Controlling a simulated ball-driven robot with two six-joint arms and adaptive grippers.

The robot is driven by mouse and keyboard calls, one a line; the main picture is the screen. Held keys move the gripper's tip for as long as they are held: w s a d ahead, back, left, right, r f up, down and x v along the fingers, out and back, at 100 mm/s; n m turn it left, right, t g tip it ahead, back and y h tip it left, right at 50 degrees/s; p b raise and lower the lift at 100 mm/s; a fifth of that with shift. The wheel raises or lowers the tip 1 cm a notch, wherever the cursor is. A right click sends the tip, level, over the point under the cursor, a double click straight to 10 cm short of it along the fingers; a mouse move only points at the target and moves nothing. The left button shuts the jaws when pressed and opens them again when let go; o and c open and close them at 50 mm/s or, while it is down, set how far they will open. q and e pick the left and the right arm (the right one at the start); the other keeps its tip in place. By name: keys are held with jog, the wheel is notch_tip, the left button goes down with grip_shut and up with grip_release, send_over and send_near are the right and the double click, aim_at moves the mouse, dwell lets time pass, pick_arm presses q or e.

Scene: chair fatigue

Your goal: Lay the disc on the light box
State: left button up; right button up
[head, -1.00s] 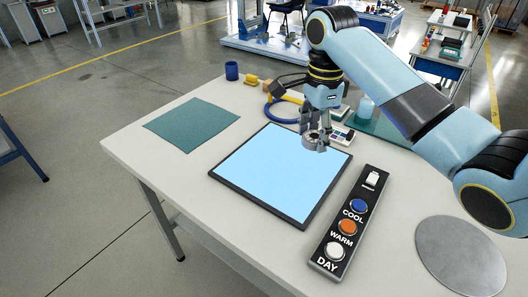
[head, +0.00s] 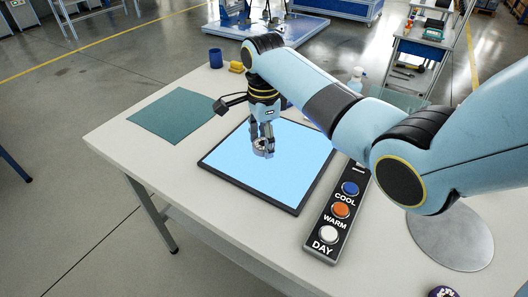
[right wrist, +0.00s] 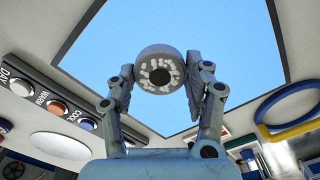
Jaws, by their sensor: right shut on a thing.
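The light box (head: 295,172) is a flat glowing blue panel with a dark frame, lying on the table. My right gripper (head: 262,142) is over its upper middle part, pointing down. It is shut on the disc (head: 259,150), a small grey round piece. In the right wrist view the disc (right wrist: 158,72) shows a dark centre ringed by several pale patches, gripped between the two fingers (right wrist: 160,85). The blue panel (right wrist: 230,35) fills the background there. I cannot tell whether the disc touches the panel. My left gripper is not in view.
A control strip (head: 338,212) with blue, orange and white buttons lies right of the box. A flat grey round plate (head: 455,245) is at the right.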

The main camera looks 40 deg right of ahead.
aim_at(264, 161)
jog(key=shift+f, duration=1.95)
jog(key=o, duration=1.2)
jog(key=shift+f, duration=0.15)
notch_tip(264, 161, up, 12)
jog(key=shift+r, duration=0.15)
